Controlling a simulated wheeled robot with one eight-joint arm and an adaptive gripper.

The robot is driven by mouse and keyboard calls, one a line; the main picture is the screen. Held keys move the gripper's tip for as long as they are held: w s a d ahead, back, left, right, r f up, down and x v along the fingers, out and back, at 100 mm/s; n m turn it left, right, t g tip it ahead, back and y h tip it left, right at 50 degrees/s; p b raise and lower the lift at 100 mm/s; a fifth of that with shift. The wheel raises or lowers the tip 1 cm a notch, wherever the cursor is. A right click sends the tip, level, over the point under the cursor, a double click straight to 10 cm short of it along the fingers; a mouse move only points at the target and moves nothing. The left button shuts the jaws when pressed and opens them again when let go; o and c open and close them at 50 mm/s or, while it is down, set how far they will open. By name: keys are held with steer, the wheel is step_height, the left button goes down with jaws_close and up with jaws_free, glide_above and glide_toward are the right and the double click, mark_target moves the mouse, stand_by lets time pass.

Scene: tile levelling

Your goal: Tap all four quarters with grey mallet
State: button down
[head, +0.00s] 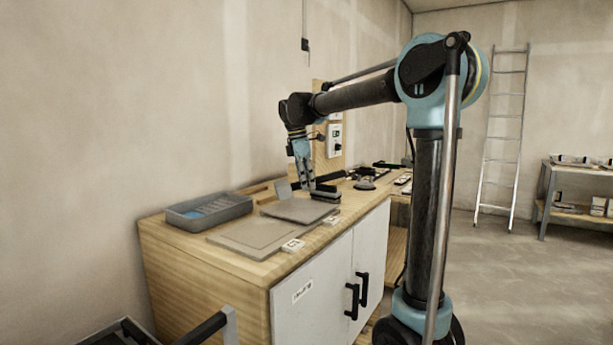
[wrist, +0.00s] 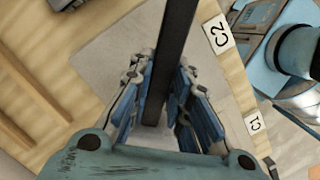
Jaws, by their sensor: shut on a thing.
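My gripper (head: 308,187) is shut on a long dark bar (wrist: 171,55), which looks like the mallet's handle. In the wrist view the bar (wrist: 171,55) runs between both fingers (wrist: 160,112) and out past the top edge. The mallet's head cannot be made out with certainty; a dark block (head: 326,196) shows just by the fingertips. A grey tile (head: 297,211) lies on the bench below the gripper, and its surface also shows in the wrist view (wrist: 113,62). Whether the mallet touches the tile cannot be told.
A flat grey panel (head: 247,238) lies nearer on the wooden bench top (head: 187,246). A grey tray (head: 196,218) with blue pieces stands at the left. White tags C2 (wrist: 218,34) and C1 (wrist: 255,124) lie along the bench. Dark tools (head: 366,184) lie farther back.

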steer(key=shift+f, duration=1.75)
steer(key=shift+r, duration=2.25)
step_height(320, 180, down, 5)
steer(key=shift+f, duration=0.1)
steer(key=shift+r, duration=2.8)
